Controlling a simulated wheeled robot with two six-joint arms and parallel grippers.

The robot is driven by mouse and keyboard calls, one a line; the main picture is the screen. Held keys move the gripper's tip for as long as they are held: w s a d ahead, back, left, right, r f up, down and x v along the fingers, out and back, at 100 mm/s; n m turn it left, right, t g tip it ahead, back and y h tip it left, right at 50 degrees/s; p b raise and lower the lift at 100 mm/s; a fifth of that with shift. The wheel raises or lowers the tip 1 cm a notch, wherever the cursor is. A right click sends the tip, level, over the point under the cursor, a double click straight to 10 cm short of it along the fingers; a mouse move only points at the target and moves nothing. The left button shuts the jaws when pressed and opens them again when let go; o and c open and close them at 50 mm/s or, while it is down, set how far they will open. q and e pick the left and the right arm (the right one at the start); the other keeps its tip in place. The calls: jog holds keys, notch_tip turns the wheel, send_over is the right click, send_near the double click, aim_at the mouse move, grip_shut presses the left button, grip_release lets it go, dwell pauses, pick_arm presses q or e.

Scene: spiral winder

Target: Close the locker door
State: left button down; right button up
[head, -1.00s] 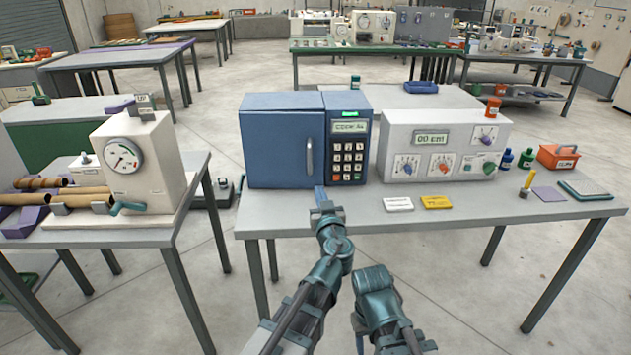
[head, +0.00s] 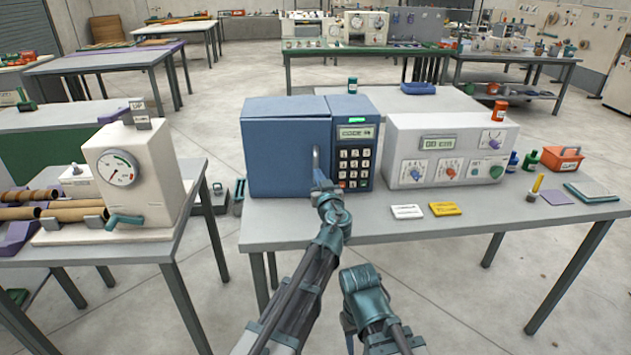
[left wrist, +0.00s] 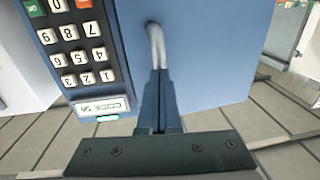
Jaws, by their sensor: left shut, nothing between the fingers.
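The blue locker (head: 280,155) stands on the grey table, with a keypad panel (head: 354,150) on its right side. Its door looks flush or nearly flush with the front; a small gap cannot be ruled out. The door's grey upright handle (head: 316,160) shows near the right edge, and also in the left wrist view (left wrist: 156,42).
A white control box (head: 450,155) stands right of the locker. White (head: 407,212) and yellow (head: 445,208) cards lie in front of it. A gauge machine (head: 135,170) is on a separate table at left. The grey table (head: 275,225) is bare before the locker.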

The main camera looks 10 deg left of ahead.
pick_arm(q)
jog(key=w, duration=0.3)
jog(key=shift+d+r, duration=0.1)
jog(key=shift+d, duration=0.25)
dwell(0.3)
